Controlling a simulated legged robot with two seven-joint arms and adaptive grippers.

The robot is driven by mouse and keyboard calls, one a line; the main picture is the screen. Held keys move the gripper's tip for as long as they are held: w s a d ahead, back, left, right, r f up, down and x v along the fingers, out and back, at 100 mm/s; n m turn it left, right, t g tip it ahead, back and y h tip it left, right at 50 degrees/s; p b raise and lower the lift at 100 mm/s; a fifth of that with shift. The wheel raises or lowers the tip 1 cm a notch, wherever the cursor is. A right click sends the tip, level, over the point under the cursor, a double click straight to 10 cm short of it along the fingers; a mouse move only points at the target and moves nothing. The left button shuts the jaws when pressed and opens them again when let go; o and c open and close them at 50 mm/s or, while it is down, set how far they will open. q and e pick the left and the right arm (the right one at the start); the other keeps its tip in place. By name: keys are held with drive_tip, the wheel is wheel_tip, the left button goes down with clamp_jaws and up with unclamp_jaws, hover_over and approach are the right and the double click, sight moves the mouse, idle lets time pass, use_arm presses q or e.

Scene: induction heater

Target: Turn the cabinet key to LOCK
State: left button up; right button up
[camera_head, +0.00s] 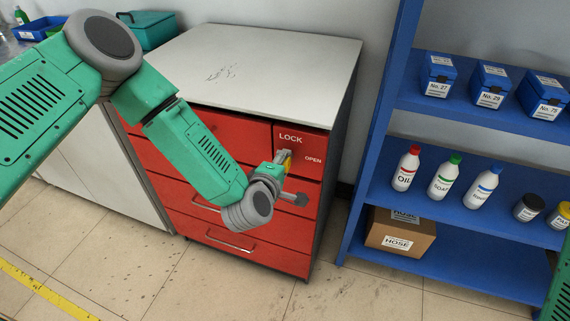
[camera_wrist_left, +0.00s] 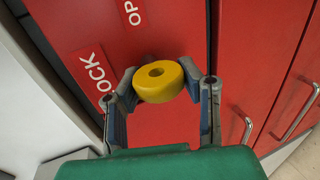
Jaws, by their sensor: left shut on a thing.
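The red cabinet (camera_head: 213,232) has a white top and drawers with bar handles. At its upper right is a panel with the labels LOCK (camera_head: 290,139) and OPEN (camera_head: 313,159). My left gripper (camera_head: 285,164) is at this panel, just below the LOCK label. In the left wrist view, the left gripper (camera_wrist_left: 160,78) is shut on the round yellow key (camera_wrist_left: 157,88), with one finger on each side. The LOCK label (camera_wrist_left: 92,72) and OPEN label (camera_wrist_left: 132,11) also show there. The key's shaft and keyhole are hidden. My right gripper is not in view.
A blue shelf (camera_head: 465,116) stands right of the cabinet. It holds blue boxes (camera_head: 490,85), bottles (camera_head: 444,177) and a cardboard box (camera_head: 399,234). A teal case (camera_head: 150,29) is behind my left arm. Tiled floor lies clear in front.

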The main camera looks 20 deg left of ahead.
use_arm(q)
drive_tip(key=shift+s+a+f, duration=0.1)
drive_tip(key=shift+s+f, duration=0.1)
drive_tip(key=shift+f, duration=0.1)
drive_tip(key=o, duration=1.2)
drive_tip(key=shift+a+r, duration=0.15)
drive_tip(key=shift+r, duration=0.05)
drive_tip(key=v, duration=1.2)
drive_tip(key=shift+f, duration=0.1)
